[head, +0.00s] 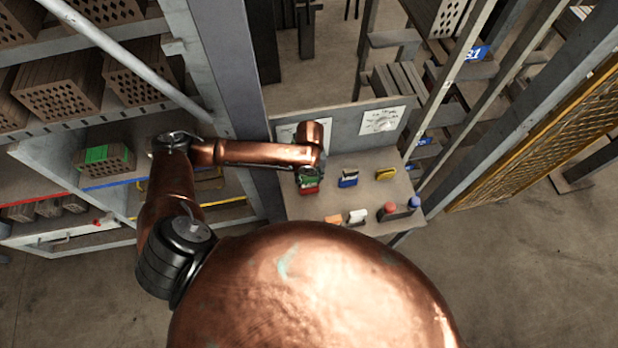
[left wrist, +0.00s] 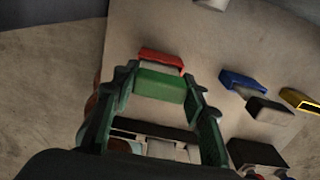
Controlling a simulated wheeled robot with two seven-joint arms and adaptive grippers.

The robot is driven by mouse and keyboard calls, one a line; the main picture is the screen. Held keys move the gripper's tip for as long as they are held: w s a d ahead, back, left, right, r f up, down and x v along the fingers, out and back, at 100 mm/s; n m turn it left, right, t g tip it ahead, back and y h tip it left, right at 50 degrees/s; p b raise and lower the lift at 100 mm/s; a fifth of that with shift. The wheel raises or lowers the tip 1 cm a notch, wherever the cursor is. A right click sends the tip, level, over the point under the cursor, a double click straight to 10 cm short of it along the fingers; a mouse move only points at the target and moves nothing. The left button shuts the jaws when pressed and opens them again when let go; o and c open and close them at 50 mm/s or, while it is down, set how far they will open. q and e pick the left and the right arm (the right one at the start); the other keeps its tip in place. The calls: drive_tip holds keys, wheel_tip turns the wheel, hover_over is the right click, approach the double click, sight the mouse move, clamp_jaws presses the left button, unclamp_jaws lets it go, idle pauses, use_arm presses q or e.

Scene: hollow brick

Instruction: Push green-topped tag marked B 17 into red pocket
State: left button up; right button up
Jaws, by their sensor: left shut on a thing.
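My left gripper (left wrist: 160,84) is shut on the green-topped tag (left wrist: 159,86), whose green end sits between the two fingertips in the left wrist view. A pale strip of the tag shows between the green end and the red pocket (left wrist: 160,58). The tag is lined up with the pocket's mouth; I cannot tell how deep it sits. The marking B 17 is not readable. My right gripper is not in view.
A blue pocket (head: 348,183) with a black-ended piece and a yellow pocket (head: 386,174) stand to the right. Orange (head: 333,220) and white (head: 357,217) pieces, a red knob (head: 389,208) and a blue knob (head: 414,203) line the front edge. Brick shelves (head: 60,130) stand left.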

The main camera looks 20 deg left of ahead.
use_arm(q)
drive_tip(key=shift+f, duration=0.1)
drive_tip(key=o, duration=1.2)
wheel_tip(320, 180, up, 8)
drive_tip(key=shift+f, duration=0.25)
drive_tip(key=shift+s, duration=0.1)
